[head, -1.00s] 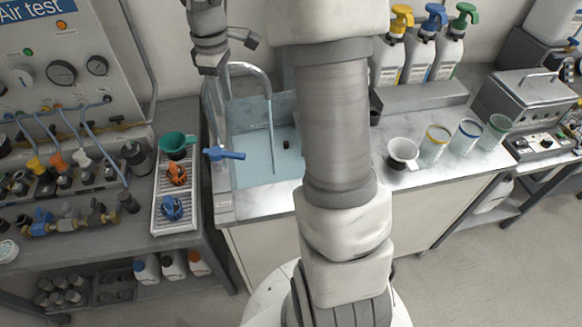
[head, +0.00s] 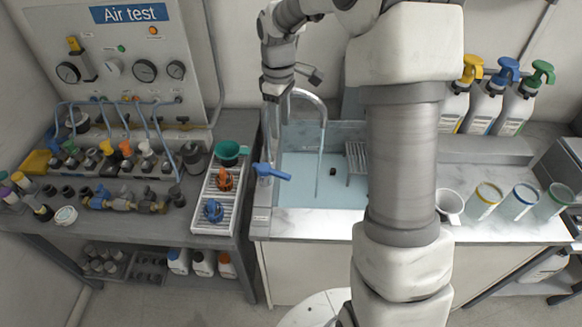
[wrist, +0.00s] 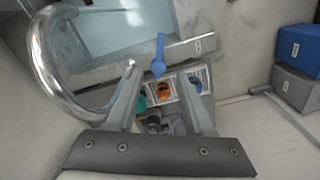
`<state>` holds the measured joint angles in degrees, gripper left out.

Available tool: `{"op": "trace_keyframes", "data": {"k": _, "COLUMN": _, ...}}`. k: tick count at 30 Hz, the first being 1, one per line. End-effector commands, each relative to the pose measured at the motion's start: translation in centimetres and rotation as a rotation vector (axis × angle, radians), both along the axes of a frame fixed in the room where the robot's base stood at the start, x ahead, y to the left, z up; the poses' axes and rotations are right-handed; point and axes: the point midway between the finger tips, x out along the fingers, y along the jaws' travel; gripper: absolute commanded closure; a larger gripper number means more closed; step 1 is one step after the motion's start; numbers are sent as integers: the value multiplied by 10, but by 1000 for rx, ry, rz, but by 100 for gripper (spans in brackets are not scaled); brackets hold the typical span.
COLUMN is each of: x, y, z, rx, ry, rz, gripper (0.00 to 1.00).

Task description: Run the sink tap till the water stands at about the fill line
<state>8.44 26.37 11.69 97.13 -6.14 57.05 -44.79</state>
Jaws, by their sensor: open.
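The sink (head: 345,128) holds pale blue water (head: 300,190). The curved metal tap (head: 312,97) stands at its left side, and a thin stream runs from the spout into the water. The tap's blue lever (head: 272,172) points right in the head view. My gripper (head: 275,92) is open and empty, above and behind the lever, beside the tap. In the wrist view the blue lever (wrist: 159,55) shows beyond and between my fingertips; I see no contact. I cannot make out the fill line or how the water stands against it.
A white rack (head: 222,200) with a green funnel (head: 229,152) and orange and blue parts sits left of the sink. A white cup (head: 449,206) and several clear beakers stand right on the counter. Pump bottles (head: 487,100) stand behind. My arm hides part of the sink's right side.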

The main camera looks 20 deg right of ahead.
Motion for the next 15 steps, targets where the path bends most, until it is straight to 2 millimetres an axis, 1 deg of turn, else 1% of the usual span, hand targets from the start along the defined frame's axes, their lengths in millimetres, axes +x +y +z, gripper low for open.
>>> {"op": "trace_keyframes", "data": {"k": 5, "x": -2, "y": 0, "z": -26, "rx": 0, "ry": 6, "rz": 1, "gripper": 48}}
{"op": "trace_keyframes", "data": {"k": 15, "x": -2, "y": 0, "z": -100, "rx": 0, "ry": 8, "rz": 0, "gripper": 48}}
